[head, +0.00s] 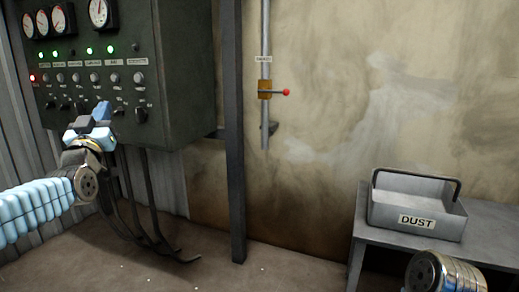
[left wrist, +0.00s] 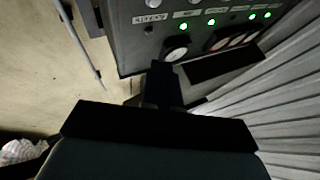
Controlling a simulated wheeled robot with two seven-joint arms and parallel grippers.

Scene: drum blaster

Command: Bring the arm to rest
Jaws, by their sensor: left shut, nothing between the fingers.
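My left arm (head: 40,205) comes in from the left in the head view. Its gripper (head: 102,110) is raised in front of the lower part of the control panel, shut and empty. In the left wrist view the dark gripper (left wrist: 162,82) points toward the panel, with its fingers together. Whether it touches the panel cannot be told. My right arm shows only as a metal link at the bottom right of the head view; its gripper is out of view.
The dark control panel (head: 170,65) has gauges, lit green lamps, one red lamp and knobs. Black cables (head: 150,200) hang below it. A dark post (head: 235,130) and a pipe with a red-knobbed valve (head: 266,90) stand right. A DUST tray (head: 415,210) sits on a grey table (head: 485,225).

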